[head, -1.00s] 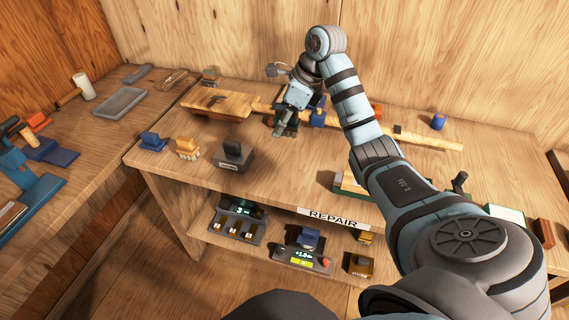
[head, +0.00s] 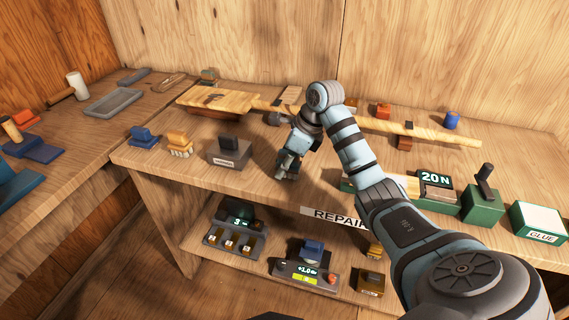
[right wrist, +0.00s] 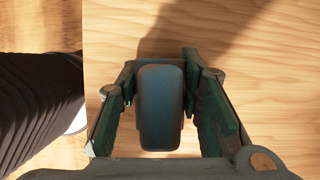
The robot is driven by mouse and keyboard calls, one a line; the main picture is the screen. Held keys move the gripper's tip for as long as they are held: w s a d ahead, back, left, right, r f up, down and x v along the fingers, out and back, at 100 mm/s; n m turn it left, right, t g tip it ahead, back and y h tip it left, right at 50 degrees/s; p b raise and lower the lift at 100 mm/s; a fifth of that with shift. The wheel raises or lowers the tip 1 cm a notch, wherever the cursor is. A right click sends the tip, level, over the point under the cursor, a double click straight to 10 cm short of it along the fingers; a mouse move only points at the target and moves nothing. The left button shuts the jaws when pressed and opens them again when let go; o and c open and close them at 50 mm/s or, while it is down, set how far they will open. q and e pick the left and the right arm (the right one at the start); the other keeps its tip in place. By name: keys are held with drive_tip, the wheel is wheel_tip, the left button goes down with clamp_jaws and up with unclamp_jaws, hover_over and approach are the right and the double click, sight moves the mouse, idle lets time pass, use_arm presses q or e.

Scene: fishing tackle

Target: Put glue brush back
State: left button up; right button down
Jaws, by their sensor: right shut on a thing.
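My right gripper (head: 287,165) is shut on a dark blue-grey block with rounded corners (right wrist: 160,105), which looks like the handle of the glue brush. In the right wrist view both fingers press its sides, and its lower end is hidden. In the head view the gripper hangs over the bench near its front edge, right of the grey labelled block (head: 229,153). A white and green box labelled GLUE (head: 540,222) stands at the bench's right. My left gripper is not in view.
A green block with a dark upright handle (head: 484,200) and a 20 N display (head: 436,180) stand left of the glue box. A long wooden rod (head: 420,130) lies across the back. A blue brush-like block (head: 143,138) and an orange one (head: 180,147) stand left.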

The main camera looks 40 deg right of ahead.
drive_tip(key=shift+s+a+f, duration=0.1)
drive_tip(key=shift+s+f, duration=0.1)
drive_tip(key=shift+f, duration=0.2)
drive_tip(key=c, duration=1.1)
unclamp_jaws()
drive_tip(key=shift+a, duration=0.1)
drive_tip(key=shift+w+f, duration=0.1)
drive_tip(key=shift+w, duration=0.05)
